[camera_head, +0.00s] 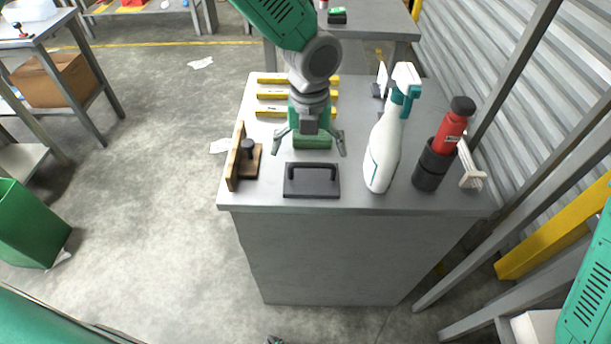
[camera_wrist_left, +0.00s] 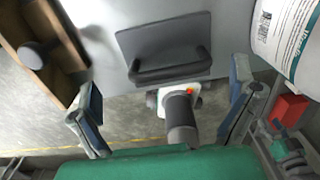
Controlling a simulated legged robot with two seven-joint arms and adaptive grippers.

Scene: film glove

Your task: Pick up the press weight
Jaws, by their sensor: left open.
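The press weight (camera_head: 312,191) is a dark grey flat plate with a raised bar handle. It lies near the front edge of the grey worktable (camera_head: 350,203). My left gripper (camera_head: 309,149) is open and empty, just behind the weight, with its two fingers spread. In the left wrist view the weight (camera_wrist_left: 140,42) lies at top centre, its handle facing the gripper. The left gripper's fingers (camera_wrist_left: 166,108) show on either side, apart from the weight. My right gripper is not in view.
A wooden piece with a black knob (camera_head: 247,147) stands left of the weight. A white spray bottle (camera_head: 381,155) and a red bottle (camera_head: 451,130) in a black holder stand right. Yellow bars (camera_head: 268,96) lie behind. A green bin (camera_head: 30,225) stands on the floor.

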